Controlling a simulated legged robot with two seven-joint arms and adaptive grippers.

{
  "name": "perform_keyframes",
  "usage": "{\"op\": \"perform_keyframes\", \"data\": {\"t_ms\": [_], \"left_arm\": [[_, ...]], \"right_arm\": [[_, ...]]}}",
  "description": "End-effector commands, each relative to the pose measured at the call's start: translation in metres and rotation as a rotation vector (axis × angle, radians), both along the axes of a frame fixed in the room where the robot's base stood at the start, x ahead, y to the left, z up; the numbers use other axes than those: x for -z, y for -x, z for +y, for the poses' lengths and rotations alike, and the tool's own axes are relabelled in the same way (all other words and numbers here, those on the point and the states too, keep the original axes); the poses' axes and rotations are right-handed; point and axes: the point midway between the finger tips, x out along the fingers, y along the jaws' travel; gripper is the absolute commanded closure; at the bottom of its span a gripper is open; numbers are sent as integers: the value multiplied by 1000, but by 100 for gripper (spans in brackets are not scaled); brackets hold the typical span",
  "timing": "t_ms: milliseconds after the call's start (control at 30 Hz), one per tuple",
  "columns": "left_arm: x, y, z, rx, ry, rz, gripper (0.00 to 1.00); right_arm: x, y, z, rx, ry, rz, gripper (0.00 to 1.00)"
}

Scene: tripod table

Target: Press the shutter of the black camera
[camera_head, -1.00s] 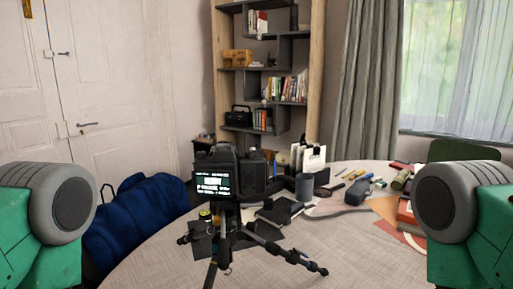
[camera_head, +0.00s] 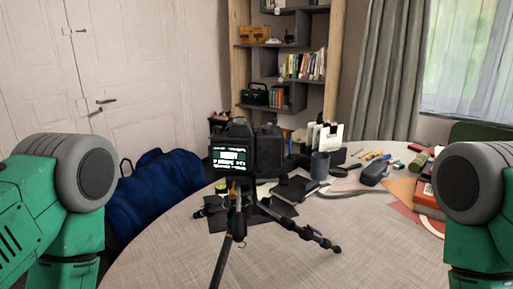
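The black camera (camera_head: 250,148) stands upright on a small black tripod (camera_head: 238,215) on the round table (camera_head: 170,255). Its lit rear screen (camera_head: 233,160) faces me. The top of the camera body is seen edge-on, and the shutter button is too small to make out. My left arm comes in at the left edge and my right arm at the right edge. Only green and grey arm links show, both apart from the camera. Neither gripper is in the picture.
A grey cup (camera_head: 320,165) stands right of the camera. A dark case (camera_head: 374,173), pens and a red box (camera_head: 428,199) lie farther right. The table front is clear.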

Motion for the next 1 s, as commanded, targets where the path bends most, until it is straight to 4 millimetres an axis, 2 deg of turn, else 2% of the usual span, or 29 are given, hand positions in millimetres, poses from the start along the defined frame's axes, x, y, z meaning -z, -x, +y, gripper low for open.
{"op": "perform_keyframes", "data": {"t_ms": [200,233,333,1000], "left_arm": [[0,0,0,0,0,0,100],[0,0,0,0,0,0,100],[0,0,0,0,0,0,100],[0,0,0,0,0,0,100]], "right_arm": [[0,0,0,0,0,0,62],[0,0,0,0,0,0,66],[0,0,0,0,0,0,100],[0,0,0,0,0,0,100]]}}
